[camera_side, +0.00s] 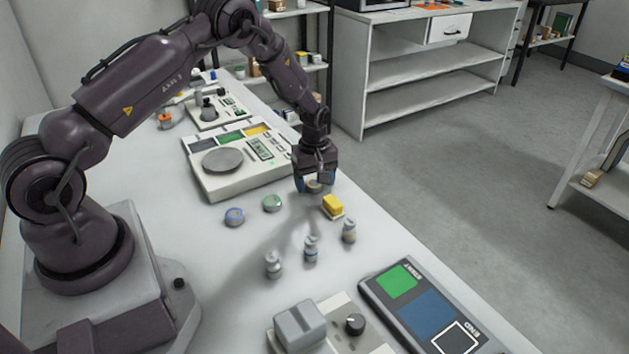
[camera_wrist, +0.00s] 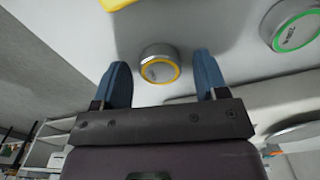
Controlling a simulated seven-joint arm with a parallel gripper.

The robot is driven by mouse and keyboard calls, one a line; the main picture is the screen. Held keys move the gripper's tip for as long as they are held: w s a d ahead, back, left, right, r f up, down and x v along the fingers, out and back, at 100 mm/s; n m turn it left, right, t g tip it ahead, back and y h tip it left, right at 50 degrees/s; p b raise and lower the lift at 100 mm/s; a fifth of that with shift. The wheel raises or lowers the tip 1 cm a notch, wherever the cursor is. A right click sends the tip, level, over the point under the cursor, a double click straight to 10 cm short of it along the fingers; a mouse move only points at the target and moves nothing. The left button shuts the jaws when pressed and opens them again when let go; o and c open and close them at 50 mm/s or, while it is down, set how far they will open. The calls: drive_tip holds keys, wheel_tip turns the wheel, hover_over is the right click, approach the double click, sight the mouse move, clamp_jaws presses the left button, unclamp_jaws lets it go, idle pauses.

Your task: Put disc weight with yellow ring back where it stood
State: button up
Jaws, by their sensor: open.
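The disc weight with the yellow ring (camera_wrist: 160,66) appears in the wrist view as a silver disc with a yellow rim around its face. It seems to rest on the white tabletop. My gripper (camera_wrist: 161,60) is open, with one blue finger on each side of the disc and a visible gap on both sides. In the side view my gripper (camera_side: 314,184) is low over the table, right of the large scale, and mostly hides the disc (camera_side: 314,187) between its fingers. The green-ringed disc (camera_side: 272,203) and the blue-ringed disc (camera_side: 234,217) lie to the left of it.
A large scale (camera_side: 205,184) with a round pan stands left of my gripper. A yellow block (camera_side: 333,206) lies close in front. Several small bottle-shaped weights (camera_side: 310,250) stand nearer the camera. A panel with green and blue fields (camera_side: 425,310) lies at the front right.

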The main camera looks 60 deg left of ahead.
wheel_tip(320, 180, up, 12)
drive_tip(key=f, duration=0.1)
wheel_tip(320, 180, up, 11)
drive_tip(key=m+t, duration=0.1)
drive_tip(key=m, duration=0.2)
hover_over(314, 183)
drive_tip(key=s+d, duration=0.3)
drive_tip(key=d, duration=0.1)
drive_tip(key=s+d+r+m+t, duration=0.1)
drive_tip(key=s+d+r+m, duration=0.25)
drive_tip(key=r, duration=0.35)
drive_tip(key=s+d+r+m+t, duration=0.1)
drive_tip(key=s+d+r+m, duration=0.1)
drive_tip(key=s, duration=0.7)
drive_tip(key=s+d+r+m+t, duration=0.2)
drive_tip(key=s+d+r+m, duration=0.1)
drive_tip(key=s+m, duration=0.4)
drive_tip(key=shift+s+d+r+t, duration=0.3)
drive_tip(key=shift+s+d, duration=0.3)
drive_tip(key=shift+s, duration=0.9)
